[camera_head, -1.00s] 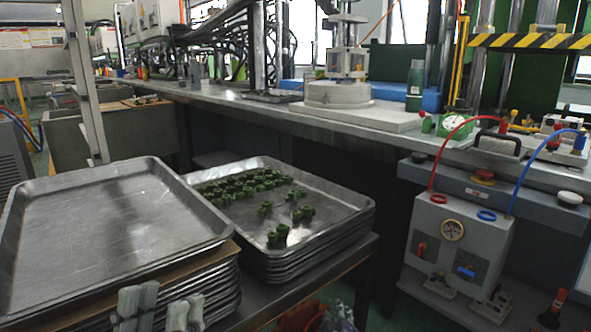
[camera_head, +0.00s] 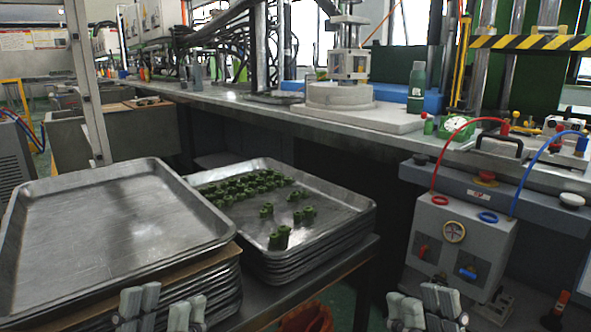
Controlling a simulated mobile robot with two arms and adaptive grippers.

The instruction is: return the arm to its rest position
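My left gripper (camera_head: 164,308) shows at the bottom edge, in front of the left stack of trays. Its grey fingers are spread with a gap between them, and nothing shows in it. My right gripper (camera_head: 427,308) shows at the bottom edge, right of the tray table and below the grey control box. Its grey fingers look close together from this angle, and I cannot tell whether they are open or shut. I see no object in it. Both arms are below the picture.
An empty metal tray (camera_head: 50,222) tops the left stack. A second tray (camera_head: 338,200) holds several green wax pieces (camera_head: 279,238). The workbench (camera_head: 300,118) with a press runs behind. The control box (camera_head: 425,225) with red and blue hoses stands at the right.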

